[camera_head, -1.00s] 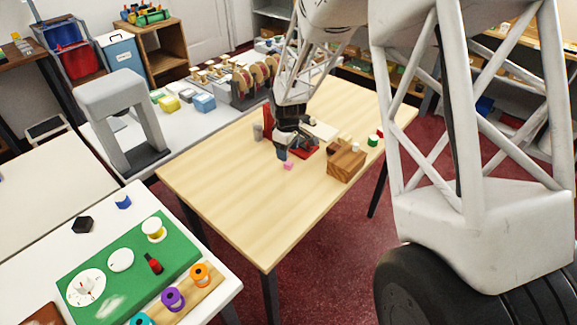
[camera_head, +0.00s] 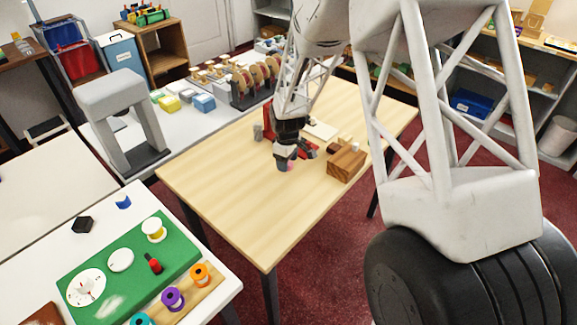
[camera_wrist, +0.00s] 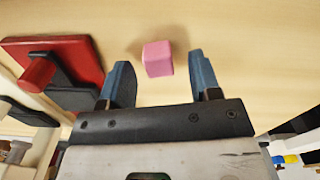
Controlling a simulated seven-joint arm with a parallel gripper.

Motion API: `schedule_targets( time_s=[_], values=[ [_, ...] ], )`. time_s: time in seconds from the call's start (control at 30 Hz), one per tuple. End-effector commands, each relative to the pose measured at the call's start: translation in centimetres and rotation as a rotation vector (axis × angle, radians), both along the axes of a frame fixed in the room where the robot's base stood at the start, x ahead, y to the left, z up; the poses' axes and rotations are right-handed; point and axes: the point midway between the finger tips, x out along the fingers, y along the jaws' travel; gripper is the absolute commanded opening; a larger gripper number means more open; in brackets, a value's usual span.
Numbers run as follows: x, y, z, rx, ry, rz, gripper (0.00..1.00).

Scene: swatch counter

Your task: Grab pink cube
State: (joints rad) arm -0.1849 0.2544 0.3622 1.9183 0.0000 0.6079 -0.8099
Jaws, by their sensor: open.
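The pink cube (camera_wrist: 158,58) lies on the light wooden table (camera_wrist: 230,30) in the wrist view.
A red and black device (camera_wrist: 62,75) stands close left of the left finger. In the head view a brown wooden block (camera_head: 346,163) is right of my gripper. The table's front and left (camera_head: 230,200) are clear.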

Motion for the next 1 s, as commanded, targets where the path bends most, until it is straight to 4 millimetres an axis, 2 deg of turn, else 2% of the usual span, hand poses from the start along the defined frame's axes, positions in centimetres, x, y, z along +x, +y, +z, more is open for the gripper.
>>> schedule_targets(
  time_s=[0.17,0.67,0.77,1.0],
  values=[
    [0.03,0.01,-0.66,0.0,-0.001,0.0,0.57],
    [0.01,0.0,-0.67,0.0,-0.001,0.0,0.57],
    [0.01,0.0,-0.66,0.0,-0.001,0.0,0.45],
    [0.01,-0.01,-0.66,0.0,-0.001,0.0,0.08]
  ],
)
